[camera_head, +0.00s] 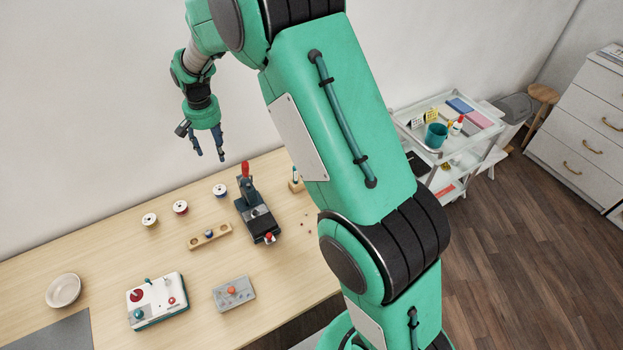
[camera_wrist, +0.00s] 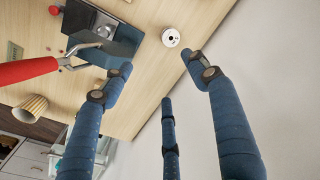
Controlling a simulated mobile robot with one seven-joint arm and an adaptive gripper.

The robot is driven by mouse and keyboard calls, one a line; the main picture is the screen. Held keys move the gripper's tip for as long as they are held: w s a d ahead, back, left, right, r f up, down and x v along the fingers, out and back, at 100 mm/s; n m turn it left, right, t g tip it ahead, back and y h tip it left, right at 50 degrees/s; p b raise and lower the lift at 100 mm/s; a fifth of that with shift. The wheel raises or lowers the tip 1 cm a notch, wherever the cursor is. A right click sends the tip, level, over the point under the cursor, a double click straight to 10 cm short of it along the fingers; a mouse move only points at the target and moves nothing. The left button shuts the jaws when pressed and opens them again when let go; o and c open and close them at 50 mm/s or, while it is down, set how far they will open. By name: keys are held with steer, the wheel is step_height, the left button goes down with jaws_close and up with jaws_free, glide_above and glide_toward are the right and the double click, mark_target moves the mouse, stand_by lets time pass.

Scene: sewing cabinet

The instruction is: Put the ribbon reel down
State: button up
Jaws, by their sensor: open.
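Three small white-flanged reels stand apart on the wooden table in the head view: one with a dark centre (camera_head: 150,219), one with red (camera_head: 180,207) and one with blue (camera_head: 220,190). I cannot tell which is the ribbon reel. My gripper (camera_head: 209,156) is open and empty, pointing down, high above the back of the table near the wall. In the wrist view, its three blue fingers (camera_wrist: 157,75) are spread with nothing between them. One white reel (camera_wrist: 171,38) shows on the table beyond the fingertips, clear of them.
A dark press (camera_head: 258,216) with a red handle (camera_head: 246,169) stands right of the reels. A wooden holed block (camera_head: 209,236), a control box (camera_head: 157,302), a grey button box (camera_head: 233,293) and a bowl (camera_head: 62,291) are nearer the front. Bare table lies between them.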

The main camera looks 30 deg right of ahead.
steer(key=s+d+r+n+t, duration=0.1)
steer(key=s+d+r, duration=0.2)
steer(key=s+r, duration=0.75)
steer(key=s+d+r+n+t, duration=0.1)
steer(key=s+d+r, duration=0.2)
steer(key=s+r, duration=0.75)
steer(key=s+d+r+t, duration=0.1)
steer(key=s+d, duration=0.1)
steer(key=s, duration=1)
steer(key=s+d+r+n+t, duration=0.1)
steer(key=s+d+r, duration=0.1)
steer(key=s, duration=1)
steer(key=shift+s+d+t, duration=0.2)
steer(key=shift+t, duration=0.2)
